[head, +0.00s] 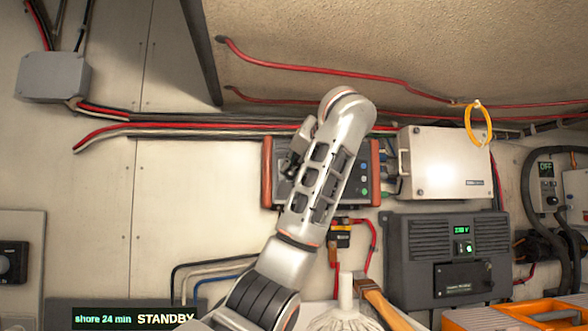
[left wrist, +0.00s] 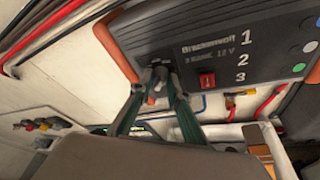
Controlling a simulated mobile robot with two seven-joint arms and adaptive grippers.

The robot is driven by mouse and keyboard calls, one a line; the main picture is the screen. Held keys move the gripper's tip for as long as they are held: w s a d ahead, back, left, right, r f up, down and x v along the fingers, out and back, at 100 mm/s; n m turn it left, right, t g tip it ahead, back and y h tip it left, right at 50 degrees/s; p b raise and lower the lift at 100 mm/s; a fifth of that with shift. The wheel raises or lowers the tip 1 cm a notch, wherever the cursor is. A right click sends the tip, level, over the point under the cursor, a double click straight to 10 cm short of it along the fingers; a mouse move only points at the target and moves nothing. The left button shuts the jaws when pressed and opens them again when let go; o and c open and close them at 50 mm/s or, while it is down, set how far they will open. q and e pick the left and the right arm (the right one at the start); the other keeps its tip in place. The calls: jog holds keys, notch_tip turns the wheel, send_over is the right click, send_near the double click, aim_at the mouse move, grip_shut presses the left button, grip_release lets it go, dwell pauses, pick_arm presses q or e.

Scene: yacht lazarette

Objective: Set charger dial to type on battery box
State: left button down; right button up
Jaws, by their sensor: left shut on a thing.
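The charger (head: 375,172) is a dark box with orange-red end caps, fixed to the wall, and my left arm covers much of its front. In the left wrist view the charger (left wrist: 225,47) shows "3 BANK 12 V", the numbers 1, 2, 3 and a red switch (left wrist: 207,79). My left gripper (head: 291,164) is at the charger's left part. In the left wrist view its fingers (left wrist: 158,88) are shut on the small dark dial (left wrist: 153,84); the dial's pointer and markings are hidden. No battery box with a readable type label can be made out. My right gripper is not in view.
A white box (head: 445,162) with a yellow loop (head: 478,124) and a dark unit (head: 449,262) with a green display stand right of the charger. Red cables (head: 330,72) run along the wall. A brush (head: 345,312) and an orange crate (head: 510,316) are below. A STANDBY display (head: 134,318) is at lower left.

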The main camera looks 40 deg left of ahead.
pick_arm(q)
jog(key=shift+f, duration=0.2)
dwell(0.4)
jog(key=c, duration=1.9)
grip_release()
jog(key=shift+a, duration=0.15)
jog(key=shift+r, duration=0.1)
